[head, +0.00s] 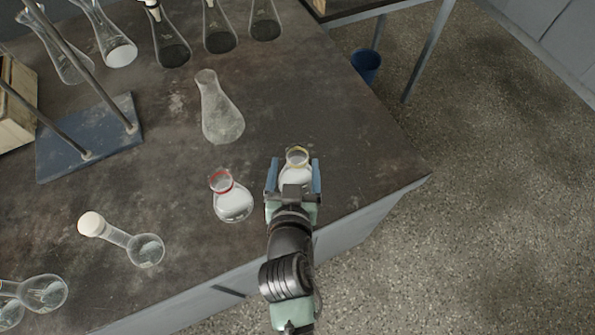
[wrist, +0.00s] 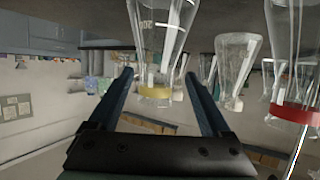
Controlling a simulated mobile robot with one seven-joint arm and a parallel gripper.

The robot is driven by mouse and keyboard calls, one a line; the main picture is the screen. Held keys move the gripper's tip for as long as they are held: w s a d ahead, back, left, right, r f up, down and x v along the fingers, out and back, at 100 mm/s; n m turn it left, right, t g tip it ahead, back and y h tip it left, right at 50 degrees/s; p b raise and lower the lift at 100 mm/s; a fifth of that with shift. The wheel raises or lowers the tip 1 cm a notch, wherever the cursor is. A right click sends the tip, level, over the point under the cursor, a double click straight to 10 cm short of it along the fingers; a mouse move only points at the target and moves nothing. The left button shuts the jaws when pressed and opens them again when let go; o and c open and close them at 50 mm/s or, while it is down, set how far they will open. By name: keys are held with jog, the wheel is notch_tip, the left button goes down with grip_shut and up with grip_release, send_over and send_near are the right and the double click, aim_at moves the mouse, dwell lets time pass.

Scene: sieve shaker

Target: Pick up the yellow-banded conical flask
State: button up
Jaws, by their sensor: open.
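The yellow-banded conical flask (head: 297,172) stands near the table's right front edge, with white contents and a yellow ring at its neck. My gripper (head: 293,178) is open, with one blue finger on each side of the flask in the head view. The gripper's palm hides the flask's lower part there. In the wrist view, which looks upside down, the flask (wrist: 158,45) shows between and beyond the two fingertips (wrist: 158,76), its yellow band low in the gap. I cannot tell whether either finger touches the glass.
A red-banded flask (head: 232,203) stands close to the left of my gripper. A larger clear flask (head: 219,112) stands behind. A white-stoppered round flask (head: 145,250) is at front left. A blue-based stand (head: 88,130) and several flasks are farther back. The table's right corner is clear.

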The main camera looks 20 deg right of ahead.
aim_at(298, 157)
jog(key=shift+d+p+x, duration=0.2)
jog(key=shift+p+x, duration=0.2)
jog(key=shift+x, duration=2.3)
jog(key=shift+s, duration=0.15)
grip_shut()
